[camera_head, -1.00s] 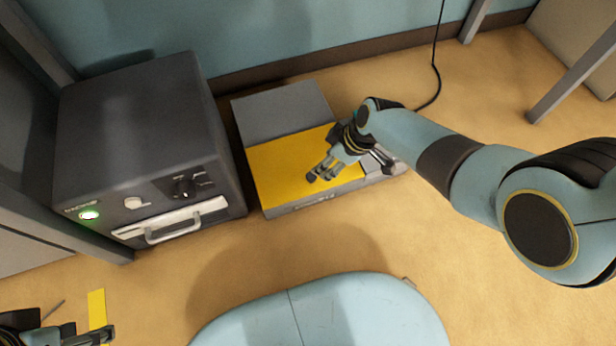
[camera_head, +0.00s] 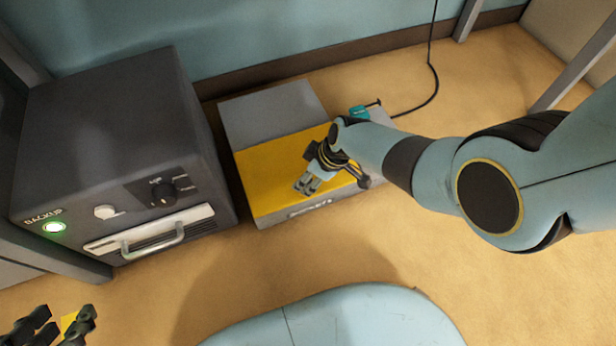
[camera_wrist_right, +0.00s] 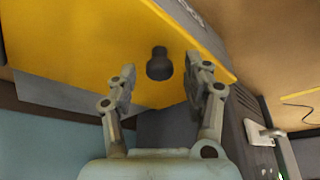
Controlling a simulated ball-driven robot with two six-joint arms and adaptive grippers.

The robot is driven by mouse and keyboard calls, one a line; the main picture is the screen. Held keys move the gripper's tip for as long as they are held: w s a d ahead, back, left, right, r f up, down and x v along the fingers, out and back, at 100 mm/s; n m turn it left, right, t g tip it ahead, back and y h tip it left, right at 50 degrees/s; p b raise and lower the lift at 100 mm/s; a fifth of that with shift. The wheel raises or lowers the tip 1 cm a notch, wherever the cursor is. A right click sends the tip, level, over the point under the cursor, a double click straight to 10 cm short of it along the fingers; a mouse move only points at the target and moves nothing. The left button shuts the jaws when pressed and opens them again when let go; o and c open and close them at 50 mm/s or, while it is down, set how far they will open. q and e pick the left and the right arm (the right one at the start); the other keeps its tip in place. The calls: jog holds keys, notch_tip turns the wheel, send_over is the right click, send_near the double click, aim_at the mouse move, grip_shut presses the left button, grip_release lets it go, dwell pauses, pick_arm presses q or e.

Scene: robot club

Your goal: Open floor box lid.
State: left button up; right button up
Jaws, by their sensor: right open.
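The floor box (camera_head: 272,112) is a low grey box with a yellow lid (camera_head: 268,168), which looks shut. My right gripper (camera_head: 308,185) is over the right half of the lid, near its front edge. My left gripper (camera_head: 58,322) is at the bottom left corner, open, well away from the box.
A dark grey cabinet (camera_head: 110,130) with a handle (camera_head: 152,238), knobs and a green light stands close left of the box. A teal object (camera_head: 360,112) sits behind my right wrist, near a black cable (camera_head: 432,85). Open floor (camera_head: 290,250) lies in front. A wall is behind.

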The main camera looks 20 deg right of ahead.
jog(key=shift+w+f, duration=0.1)
jog(key=shift+c, duration=0.2)
grip_shut()
dwell(0.4)
